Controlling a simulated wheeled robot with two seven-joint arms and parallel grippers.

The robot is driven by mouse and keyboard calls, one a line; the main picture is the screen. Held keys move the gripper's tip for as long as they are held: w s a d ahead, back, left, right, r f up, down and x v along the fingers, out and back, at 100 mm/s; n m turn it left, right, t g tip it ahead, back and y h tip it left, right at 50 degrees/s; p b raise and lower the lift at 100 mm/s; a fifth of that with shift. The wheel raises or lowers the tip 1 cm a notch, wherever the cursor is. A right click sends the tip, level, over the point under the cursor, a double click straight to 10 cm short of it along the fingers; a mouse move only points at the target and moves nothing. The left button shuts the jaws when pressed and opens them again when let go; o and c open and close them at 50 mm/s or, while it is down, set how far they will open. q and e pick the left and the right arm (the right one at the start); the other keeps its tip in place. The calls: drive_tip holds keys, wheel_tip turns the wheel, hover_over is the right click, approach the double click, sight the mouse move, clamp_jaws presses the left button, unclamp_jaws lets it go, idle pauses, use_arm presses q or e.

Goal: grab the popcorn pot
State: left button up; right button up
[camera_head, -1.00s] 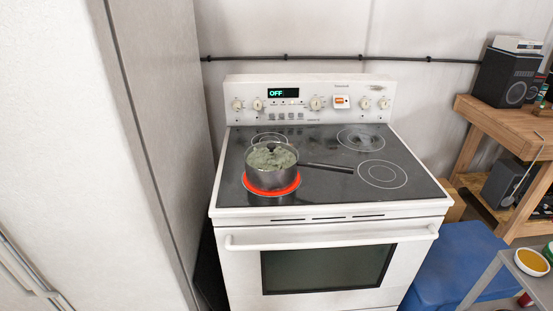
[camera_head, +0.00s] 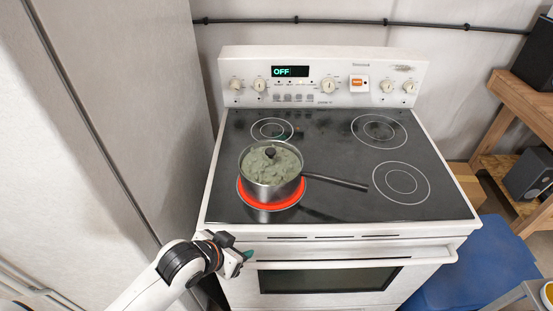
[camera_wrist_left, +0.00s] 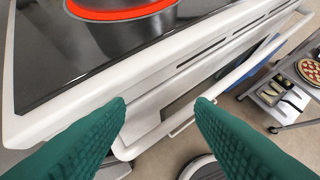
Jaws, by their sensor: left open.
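The popcorn pot (camera_head: 271,174) is a small metal pan with a clear lid, a black knob and greenish contents. It sits on the glowing red front-left burner (camera_head: 243,192) of the white stove (camera_head: 360,228). Its dark handle (camera_head: 338,182) points right. My left gripper (camera_head: 248,254) is in front of the stove's front edge, below and nearer than the pot, touching nothing that I can tell. In the left wrist view its green fingers (camera_wrist_left: 160,100) are spread apart and empty, with the stove edge and oven handle beyond. My right gripper is not in view.
A tall pale cabinet (camera_head: 110,110) stands close on the left of the stove. The oven door handle (camera_head: 350,262) juts out in front. A wooden bench (camera_head: 525,112) and a blue box (camera_head: 465,265) are on the right. A cart (camera_wrist_left: 290,90) holds a pizza.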

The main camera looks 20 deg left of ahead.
use_arm(q)
drive_tip(key=w+r+m+t+h, duration=0.1)
drive_tip(key=w+r+t, duration=0.1)
drive_tip(key=w+r, duration=0.4)
drive_tip(key=t+h, duration=0.2)
drive_tip(key=h, duration=0.1)
approach(270, 151)
drive_tip(key=shift+m, duration=0.4)
drive_tip(key=p+x, duration=0.1)
drive_tip(key=x, duration=0.1)
drive_tip(key=p+x, duration=0.1)
drive_tip(key=x, duration=0.1)
drive_tip(key=shift+w+r, duration=0.1)
drive_tip(key=shift+w, duration=0.45)
drive_tip(key=p+x, duration=0.1)
drive_tip(key=x, duration=0.1)
drive_tip(key=p+x, duration=0.1)
drive_tip(key=x, duration=0.2)
drive_tip(key=shift+d+f, duration=0.25)
drive_tip(key=shift+f, duration=0.05)
drive_tip(key=shift+w+d+f, duration=0.1)
drive_tip(key=shift+f, duration=0.1)
drive_tip(key=shift+c, duration=0.9)
clamp_jaws()
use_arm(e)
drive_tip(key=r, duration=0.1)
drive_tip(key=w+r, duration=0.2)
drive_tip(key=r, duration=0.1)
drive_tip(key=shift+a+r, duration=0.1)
